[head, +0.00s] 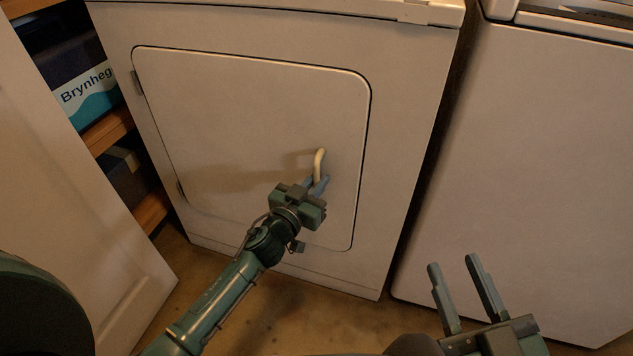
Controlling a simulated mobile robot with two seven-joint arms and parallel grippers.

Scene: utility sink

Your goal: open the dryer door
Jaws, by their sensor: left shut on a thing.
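The white dryer (420,90) stands in the middle of the head view. Its door (230,100) is a rounded panel lying flush in the front, with hinges on its left edge. A cream curved handle (320,158) sticks out near the door's right side. My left gripper (318,183) is at the handle, its blue-grey fingers shut on the handle's lower part, which they partly hide. My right gripper (453,262) is at the lower right, away from the door, with its two fingers apart and nothing between them.
A second white machine (530,170) stands to the right of the dryer, with a narrow dark gap between. A pale panel (70,200) is at the left, in front of a shelf (108,130) holding a labelled box (88,92). Bare floor (300,310) shows below the dryer.

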